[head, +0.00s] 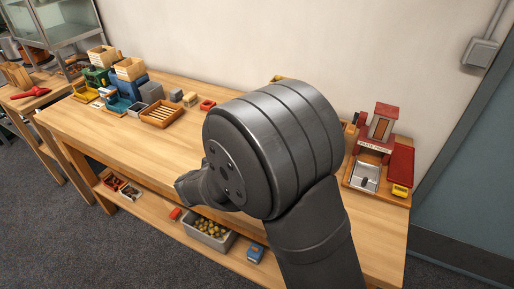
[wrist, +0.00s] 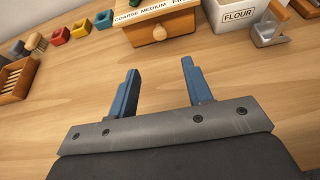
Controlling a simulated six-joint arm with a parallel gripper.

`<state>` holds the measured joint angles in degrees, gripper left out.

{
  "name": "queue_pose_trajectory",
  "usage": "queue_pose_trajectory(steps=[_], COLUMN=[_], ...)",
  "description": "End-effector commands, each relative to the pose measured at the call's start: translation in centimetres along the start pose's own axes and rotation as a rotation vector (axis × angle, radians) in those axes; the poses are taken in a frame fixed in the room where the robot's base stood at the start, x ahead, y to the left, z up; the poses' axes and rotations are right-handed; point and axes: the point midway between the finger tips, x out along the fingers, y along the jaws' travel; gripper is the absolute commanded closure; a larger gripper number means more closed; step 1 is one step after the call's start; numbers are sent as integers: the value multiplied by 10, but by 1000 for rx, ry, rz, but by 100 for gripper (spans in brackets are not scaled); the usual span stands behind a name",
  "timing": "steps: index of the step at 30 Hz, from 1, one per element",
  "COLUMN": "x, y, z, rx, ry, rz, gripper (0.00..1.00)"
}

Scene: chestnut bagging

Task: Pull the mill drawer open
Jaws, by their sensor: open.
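The wooden mill (wrist: 157,11) stands at the top of the wrist view, with a label reading "COARSE MEDIUM" and its top cut off. Its drawer front (wrist: 180,27) sits below the label, with a round wooden knob (wrist: 159,33). The drawer looks shut. My gripper (wrist: 158,64) is open and empty, its two blue fingers spread and pointing toward the drawer. The knob lies ahead of the gap between the fingertips, apart from them. In the head view my arm hides the gripper and most or all of the mill.
Right of the mill stand a white FLOUR container (wrist: 237,15) and a metal-and-wood tool (wrist: 270,30). Small coloured blocks (wrist: 81,28), a brush (wrist: 36,42) and a slatted wooden tray (wrist: 17,80) lie left. The wooden tabletop (wrist: 85,75) before the drawer is clear.

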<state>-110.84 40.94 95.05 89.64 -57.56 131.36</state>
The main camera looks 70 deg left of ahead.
Motion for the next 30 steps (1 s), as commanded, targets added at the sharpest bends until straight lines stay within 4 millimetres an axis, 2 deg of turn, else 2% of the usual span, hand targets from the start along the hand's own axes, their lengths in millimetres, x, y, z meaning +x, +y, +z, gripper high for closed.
queue_pose_trajectory(steps=[3, 12, 18, 24, 30], x=[28, 94, 128, 145, 147], y=[-1, -1, 0, 0, 0], z=[0, -1, 0, 0, 0], rx=[0, -1, -1, -3, -3], ry=[1, 1, 2, 1, 1], rz=[-4, -2, 0, 1, 2], gripper=[54, 54, 54, 54, 54])
